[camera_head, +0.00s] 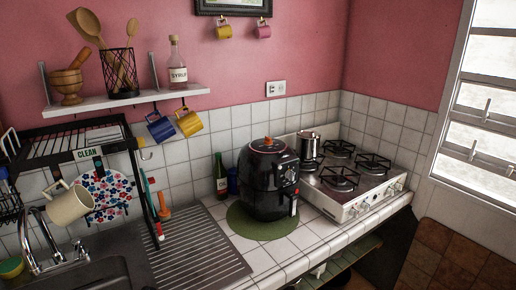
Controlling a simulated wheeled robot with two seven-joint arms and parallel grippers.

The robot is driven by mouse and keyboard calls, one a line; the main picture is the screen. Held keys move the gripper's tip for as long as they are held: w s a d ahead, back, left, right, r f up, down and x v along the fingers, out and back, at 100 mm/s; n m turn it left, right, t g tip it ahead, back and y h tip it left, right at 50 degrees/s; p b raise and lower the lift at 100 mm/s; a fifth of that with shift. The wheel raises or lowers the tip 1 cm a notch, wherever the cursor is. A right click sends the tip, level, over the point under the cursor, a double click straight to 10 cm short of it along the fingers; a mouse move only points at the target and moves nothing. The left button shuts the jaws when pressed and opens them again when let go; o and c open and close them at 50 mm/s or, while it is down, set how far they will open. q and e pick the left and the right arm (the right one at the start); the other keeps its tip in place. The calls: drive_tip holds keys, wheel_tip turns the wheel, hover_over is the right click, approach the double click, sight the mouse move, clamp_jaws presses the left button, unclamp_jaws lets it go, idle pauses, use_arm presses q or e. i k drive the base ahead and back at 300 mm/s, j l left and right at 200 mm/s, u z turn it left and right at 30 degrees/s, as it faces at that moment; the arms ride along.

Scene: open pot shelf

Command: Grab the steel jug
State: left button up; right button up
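A shiny steel jug (309,149) with a dark band near its top stands at the back left of the white gas stove (338,212). It is just right of and behind a black air fryer (263,181), which stands close to it and hides part of its lower left side. Neither of my grippers shows in this view.
The air fryer stands on a round green mat (239,222). Dark burner grates (340,178) sit right of the jug. A green bottle (220,176) is left of the fryer. The sink drainboard (196,255) is clear; a dish rack (70,143) stands left.

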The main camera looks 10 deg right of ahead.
sight(307, 141)
drive_tip(key=i+l+u, duration=0.1)
drive_tip(key=l+u, duration=1.1)
drive_tip(key=i+l, duration=0.05)
